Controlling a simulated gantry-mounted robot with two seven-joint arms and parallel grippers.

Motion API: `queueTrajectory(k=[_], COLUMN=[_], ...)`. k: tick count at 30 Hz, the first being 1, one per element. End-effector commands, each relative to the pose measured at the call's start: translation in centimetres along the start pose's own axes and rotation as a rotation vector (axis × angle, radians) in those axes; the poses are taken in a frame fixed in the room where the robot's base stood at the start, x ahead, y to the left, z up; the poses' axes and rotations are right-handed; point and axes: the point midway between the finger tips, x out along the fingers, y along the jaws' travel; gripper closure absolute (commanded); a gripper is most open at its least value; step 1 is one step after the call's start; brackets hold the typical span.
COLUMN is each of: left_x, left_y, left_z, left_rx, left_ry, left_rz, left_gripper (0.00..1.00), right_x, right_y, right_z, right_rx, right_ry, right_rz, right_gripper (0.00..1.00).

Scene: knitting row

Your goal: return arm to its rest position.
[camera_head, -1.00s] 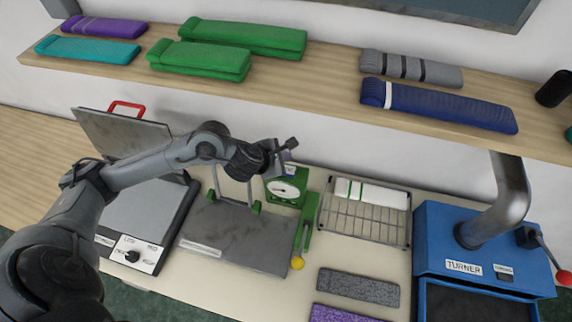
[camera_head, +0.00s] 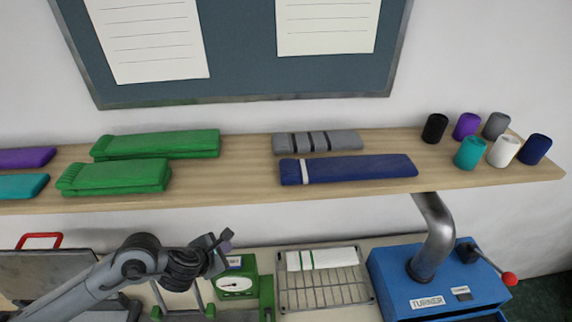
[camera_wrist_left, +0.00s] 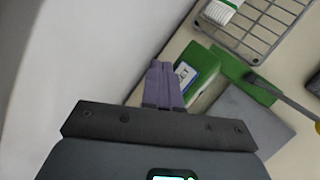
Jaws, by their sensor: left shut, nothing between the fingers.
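My left arm comes in from the lower left in the head view. Its gripper (camera_head: 224,240) is shut and empty, held in the air near the wall below the shelf. It is just above and left of the green device with a round dial (camera_head: 235,285). In the left wrist view the shut purple fingers (camera_wrist_left: 163,88) point toward the wall side, beside the green device (camera_wrist_left: 195,75). My right gripper is not in view.
A wooden shelf (camera_head: 240,178) with folded knits and rolls runs above the arm. A wire rack (camera_head: 323,290) holds a white striped piece. The blue TURNER machine (camera_head: 395,285) with a metal pipe stands at the right. A red-handled press (camera_head: 50,265) is at the left.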

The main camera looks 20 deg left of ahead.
Motion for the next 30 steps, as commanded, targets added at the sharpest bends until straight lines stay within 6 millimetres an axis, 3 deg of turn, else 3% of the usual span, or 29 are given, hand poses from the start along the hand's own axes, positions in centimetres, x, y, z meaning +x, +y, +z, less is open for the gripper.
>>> queueTrajectory(k=[5, 8, 11, 13, 16, 18, 21, 27, 30], left_x=[0.8, 1.3, 0.7, -0.5, -2.3, -3.6, -5.1, -7.5, -8.2], left_y=[-3.8, -8.7, -15.5, -20.2, -24.2, -25.5, -25.8, -24.4, -23.0], left_z=[-2.0, -3.2, -3.7, -3.2, -2.6, -2.7, -3.8, -6.8, -7.7], left_rx=[-0.016, -0.057, -0.155, -0.313, -0.718, -1.087, -1.616, -2.545, -2.914], left_ry=[0.033, 0.049, 0.043, 0.038, 0.089, 0.163, 0.288, 0.479, 0.505], left_rz=[-0.07, -0.159, -0.276, -0.341, -0.363, -0.335, -0.236, 0.091, 0.273], left_gripper=[1.0, 1.0, 1.0, 1.0, 1.0, 1.0, 1.0, 1.0, 1.0], right_x=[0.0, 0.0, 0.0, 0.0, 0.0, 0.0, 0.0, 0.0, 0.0], right_y=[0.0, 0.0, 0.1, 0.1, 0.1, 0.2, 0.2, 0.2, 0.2], right_z=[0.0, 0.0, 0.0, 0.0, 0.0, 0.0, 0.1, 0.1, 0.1], right_rx=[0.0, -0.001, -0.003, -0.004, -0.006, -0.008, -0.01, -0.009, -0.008], right_ry=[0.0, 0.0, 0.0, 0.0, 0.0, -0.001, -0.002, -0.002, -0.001], right_rz=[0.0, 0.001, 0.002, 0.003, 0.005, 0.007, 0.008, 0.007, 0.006], right_gripper=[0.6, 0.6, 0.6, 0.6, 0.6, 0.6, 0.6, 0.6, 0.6])
